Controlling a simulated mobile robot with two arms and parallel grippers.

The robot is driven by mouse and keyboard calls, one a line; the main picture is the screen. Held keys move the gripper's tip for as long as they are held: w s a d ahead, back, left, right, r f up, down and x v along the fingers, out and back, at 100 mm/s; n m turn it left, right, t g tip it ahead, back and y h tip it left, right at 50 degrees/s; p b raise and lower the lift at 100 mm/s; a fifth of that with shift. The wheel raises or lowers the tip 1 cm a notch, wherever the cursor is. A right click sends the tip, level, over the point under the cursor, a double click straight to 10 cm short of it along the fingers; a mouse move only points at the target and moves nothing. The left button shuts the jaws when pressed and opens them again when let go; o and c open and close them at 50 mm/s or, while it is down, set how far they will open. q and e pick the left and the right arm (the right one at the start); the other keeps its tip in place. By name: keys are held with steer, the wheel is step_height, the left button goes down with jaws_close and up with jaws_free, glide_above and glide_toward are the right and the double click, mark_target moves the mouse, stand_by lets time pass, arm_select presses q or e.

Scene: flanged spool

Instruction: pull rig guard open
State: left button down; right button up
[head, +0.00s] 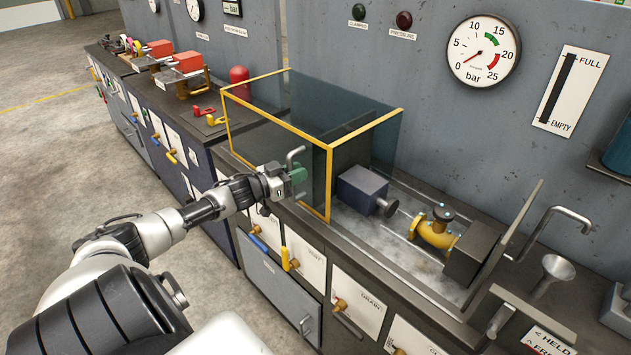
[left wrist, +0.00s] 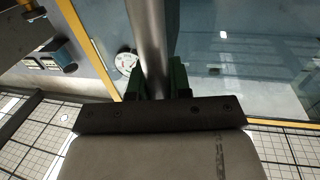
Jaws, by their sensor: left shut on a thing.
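The rig guard (head: 278,141) is a box of dark clear panels with yellow edge strips, over the left part of the rig bench. It stands to the left of a yellow flanged spool (head: 434,230), which is uncovered on the bench. A grey bar handle (head: 295,155) sits on the guard's front panel. My left gripper (head: 294,176) is shut on this handle, and its green fingers are at the bar. In the left wrist view the handle (left wrist: 150,45) runs up from between the fingers, with the guard's yellow strip beside it. My right gripper is out of view.
A blue-grey block with a round end (head: 362,190) and a dark clamp block (head: 474,252) flank the spool. A slanted plate (head: 515,225) and a bent grey lever (head: 553,228) stand at the right.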

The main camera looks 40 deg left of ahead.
arm_select(q)
steer(key=shift+a+b, duration=0.35)
steer(key=shift+a, duration=0.8)
steer(key=c, duration=1.3)
jaws_free()
steer(key=shift+c, duration=0.2)
steer(key=p+v, duration=0.1)
steer(key=v, duration=0.9)
steer(key=shift+s, duration=0.3)
steer(key=shift+a+f, duration=0.1)
steer(key=shift+a, duration=0.05)
